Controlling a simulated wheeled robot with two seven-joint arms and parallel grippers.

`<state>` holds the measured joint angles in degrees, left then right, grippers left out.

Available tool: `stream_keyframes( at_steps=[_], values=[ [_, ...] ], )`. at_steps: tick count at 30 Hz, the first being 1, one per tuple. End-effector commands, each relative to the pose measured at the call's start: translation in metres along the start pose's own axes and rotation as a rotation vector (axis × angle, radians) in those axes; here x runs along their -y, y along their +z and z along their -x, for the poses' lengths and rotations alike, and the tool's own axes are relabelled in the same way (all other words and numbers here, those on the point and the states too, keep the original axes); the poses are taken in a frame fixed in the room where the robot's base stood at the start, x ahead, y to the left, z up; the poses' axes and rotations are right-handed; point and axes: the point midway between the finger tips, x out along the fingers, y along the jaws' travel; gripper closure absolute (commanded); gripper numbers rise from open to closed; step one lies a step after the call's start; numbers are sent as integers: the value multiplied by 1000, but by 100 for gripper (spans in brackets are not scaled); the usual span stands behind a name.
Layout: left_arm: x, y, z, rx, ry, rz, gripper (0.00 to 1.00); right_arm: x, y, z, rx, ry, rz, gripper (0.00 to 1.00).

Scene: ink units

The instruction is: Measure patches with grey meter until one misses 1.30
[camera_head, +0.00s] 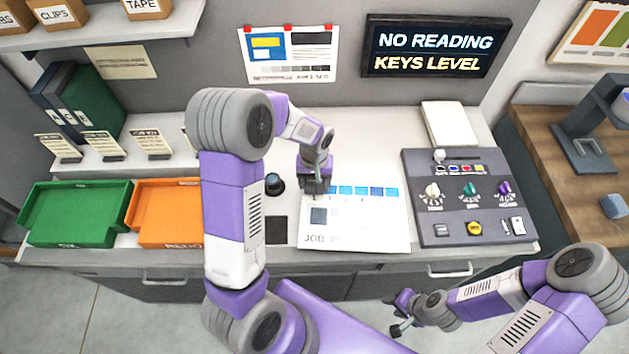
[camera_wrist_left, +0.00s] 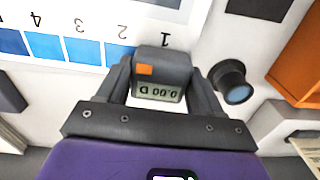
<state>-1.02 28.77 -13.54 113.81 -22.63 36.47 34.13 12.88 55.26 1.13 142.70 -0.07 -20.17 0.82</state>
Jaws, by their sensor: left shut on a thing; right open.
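My left gripper (camera_head: 316,188) is shut on the grey meter (camera_wrist_left: 162,68), which has an orange button and an upside-down display of 0.00 D. The meter is at the numbered end of the blue patch row, beside the printed 1; whether it touches the sheet I cannot tell. What lies under it is hidden. The white job sheet (camera_head: 355,238) carries several blue patches (camera_head: 376,191), also in the left wrist view (camera_wrist_left: 83,51) beside printed 2, 3 and 4. The wall display (camera_head: 436,52) reads NO READING, KEYS LEVEL. My right gripper (camera_head: 401,315) is open and empty, in front of the counter.
A green tray (camera_head: 75,240) and an orange tray (camera_head: 165,240) stand at left. A black round knob-like thing (camera_head: 274,184) and a dark square (camera_head: 276,230) lie left of the sheet. A key console (camera_head: 470,225) stands to its right.

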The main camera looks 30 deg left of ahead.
Motion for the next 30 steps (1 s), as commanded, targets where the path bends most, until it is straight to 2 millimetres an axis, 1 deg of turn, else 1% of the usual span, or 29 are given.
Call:
stream_keyframes(
  at_steps=[21,30],
  values=[
    [0,0,-6,-1,0,0,67,-2,0,-6,0,0,0,57],
    [0,0,-6,-1,0,0,67,-2,0,-5,0,0,0,57]
  ],
)
